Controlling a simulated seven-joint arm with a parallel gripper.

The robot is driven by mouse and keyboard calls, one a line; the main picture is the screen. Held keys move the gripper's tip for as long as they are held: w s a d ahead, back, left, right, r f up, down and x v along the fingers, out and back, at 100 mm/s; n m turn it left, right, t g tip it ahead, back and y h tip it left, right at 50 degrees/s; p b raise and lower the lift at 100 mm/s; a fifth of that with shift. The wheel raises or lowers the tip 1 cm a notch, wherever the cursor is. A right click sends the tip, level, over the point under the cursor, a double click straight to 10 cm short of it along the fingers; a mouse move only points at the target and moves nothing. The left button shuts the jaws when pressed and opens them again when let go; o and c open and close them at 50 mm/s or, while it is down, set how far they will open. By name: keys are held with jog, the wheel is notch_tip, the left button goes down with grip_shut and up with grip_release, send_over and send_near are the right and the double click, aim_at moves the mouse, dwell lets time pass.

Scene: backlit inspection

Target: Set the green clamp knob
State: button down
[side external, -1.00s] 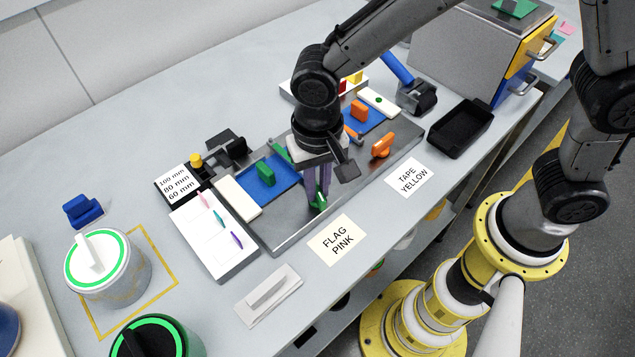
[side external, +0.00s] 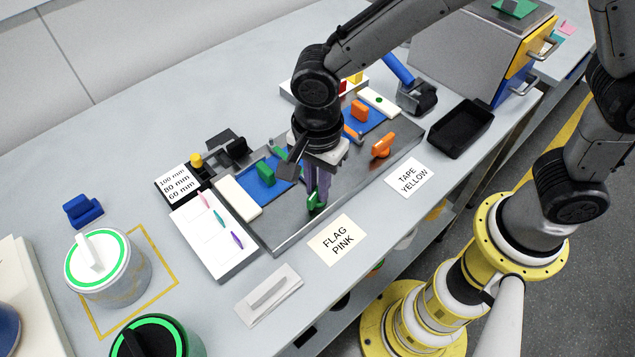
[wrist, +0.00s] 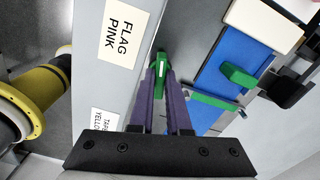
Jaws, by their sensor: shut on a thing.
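The green clamp knob (side external: 315,206) sits at the front edge of the grey metal fixture plate (side external: 292,228), behind the FLAG PINK card. My gripper (side external: 317,196) points down with its purple fingers shut on the knob. In the wrist view the knob (wrist: 162,66), with a pale mark on its top, shows between the fingertips (wrist: 160,75). The fingers hide part of it. A green block (side external: 265,174) stands on a blue pad (side external: 252,187) behind and left of the gripper. A green bar (wrist: 212,102) lies beside that pad, partly behind the gripper in the side view.
An orange knob (side external: 383,146) and an orange block (side external: 359,110) stand on the right part of the plate. The FLAG PINK card (side external: 337,239) and TAPE YELLOW card (side external: 409,178) lie in front. A white tray (side external: 214,236) is at left, a black tray (side external: 461,128) at right.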

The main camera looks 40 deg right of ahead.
jog(key=shift+m, duration=1.5)
jog(key=c, duration=0.9)
grip_release()
jog(key=shift+r, duration=0.15)
notch_tip(320, 180, up, 14)
jog(key=shift+f, duration=0.2)
